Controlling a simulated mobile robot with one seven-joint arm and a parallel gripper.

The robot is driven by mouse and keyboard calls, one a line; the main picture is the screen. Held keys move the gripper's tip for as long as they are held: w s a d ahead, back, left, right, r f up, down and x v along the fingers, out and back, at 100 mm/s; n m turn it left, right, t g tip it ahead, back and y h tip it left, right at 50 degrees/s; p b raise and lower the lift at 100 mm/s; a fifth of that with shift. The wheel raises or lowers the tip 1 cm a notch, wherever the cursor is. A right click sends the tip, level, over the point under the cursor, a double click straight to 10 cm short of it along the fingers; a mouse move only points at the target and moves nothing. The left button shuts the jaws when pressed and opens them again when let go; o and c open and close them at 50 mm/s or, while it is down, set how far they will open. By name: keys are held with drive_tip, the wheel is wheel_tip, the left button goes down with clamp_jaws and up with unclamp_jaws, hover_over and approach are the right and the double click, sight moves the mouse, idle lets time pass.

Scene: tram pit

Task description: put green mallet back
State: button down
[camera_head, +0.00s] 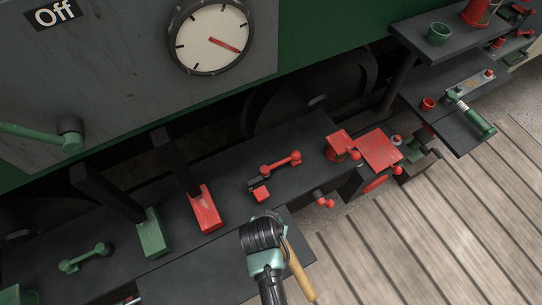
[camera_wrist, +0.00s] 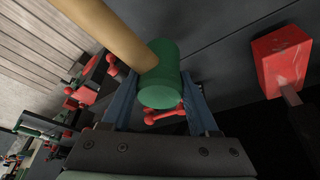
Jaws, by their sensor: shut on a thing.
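The green mallet has a green cylindrical head (camera_wrist: 160,78) and a pale wooden handle (camera_wrist: 105,30). In the wrist view, my gripper (camera_wrist: 158,92) is shut on the head, with a blue finger on each side of it. The handle runs up and left in that view. In the head view, my gripper (camera_head: 262,228) is over the front edge of the dark bench (camera_head: 235,235). The mallet's handle (camera_head: 300,270) shows beside my gripper there, while its head is mostly hidden. The mallet's own place cannot be told from these frames.
On the bench, a green block (camera_head: 152,236) and a red block (camera_head: 205,210) with dark bars stand left of my gripper. A red double-knobbed piece (camera_head: 281,162) lies behind it. A red vise-like fixture (camera_head: 375,152) is right. Shelves (camera_head: 455,130) hold small items. Plank floor (camera_head: 430,235) is clear.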

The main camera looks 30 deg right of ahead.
drive_tip(key=shift+f, duration=2.05)
drive_tip(key=shift+f, duration=0.1)
drive_tip(key=shift+c, duration=0.7)
unclamp_jaws()
drive_tip(key=p+v, duration=0.1)
drive_tip(key=v, duration=1.1)
